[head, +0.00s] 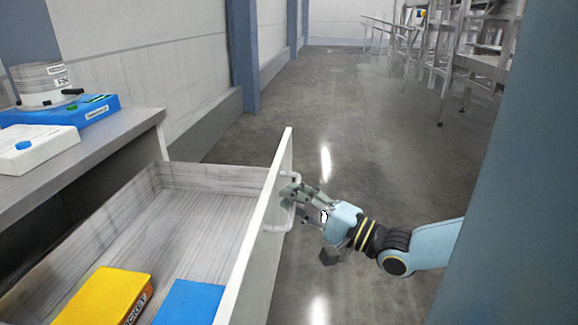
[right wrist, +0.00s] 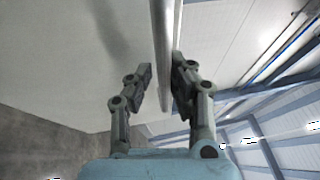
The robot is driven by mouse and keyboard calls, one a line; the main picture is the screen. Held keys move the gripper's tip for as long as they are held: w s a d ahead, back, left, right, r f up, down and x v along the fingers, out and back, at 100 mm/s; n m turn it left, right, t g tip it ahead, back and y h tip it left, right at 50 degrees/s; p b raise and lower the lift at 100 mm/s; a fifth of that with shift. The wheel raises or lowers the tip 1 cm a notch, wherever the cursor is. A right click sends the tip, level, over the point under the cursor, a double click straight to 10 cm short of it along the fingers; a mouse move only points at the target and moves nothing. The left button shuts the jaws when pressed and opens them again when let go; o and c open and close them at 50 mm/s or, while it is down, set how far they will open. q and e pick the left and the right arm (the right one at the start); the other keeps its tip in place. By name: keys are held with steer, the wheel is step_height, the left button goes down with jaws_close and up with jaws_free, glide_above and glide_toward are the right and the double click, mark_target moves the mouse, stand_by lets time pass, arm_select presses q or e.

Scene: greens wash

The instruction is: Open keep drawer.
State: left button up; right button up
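The drawer (head: 205,215) stands pulled well out of the grey counter, its grey wood-grain inside in plain view. Its pale front panel (head: 262,235) faces right and carries a white bar handle (head: 283,217). My right gripper (head: 294,199) is at this handle, reaching in from the right. The right finger lies against the bar; contact of the left finger is hard to make out. My left gripper is not in view.
In the drawer lie a yellow box (head: 103,296) and a blue item (head: 190,303). On the counter (head: 112,138) stand a white device (head: 35,150), a blue tray (head: 85,108) and a round container (head: 42,85). The floor beyond is clear; metal racks (head: 470,45) stand far right.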

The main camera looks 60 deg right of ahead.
steer(key=shift+o, duration=1.1)
steer(key=shift+r, duration=0.1)
steer(key=s+f, duration=0.2)
steer(key=s, duration=0.9)
steer(key=shift+s, duration=0.4)
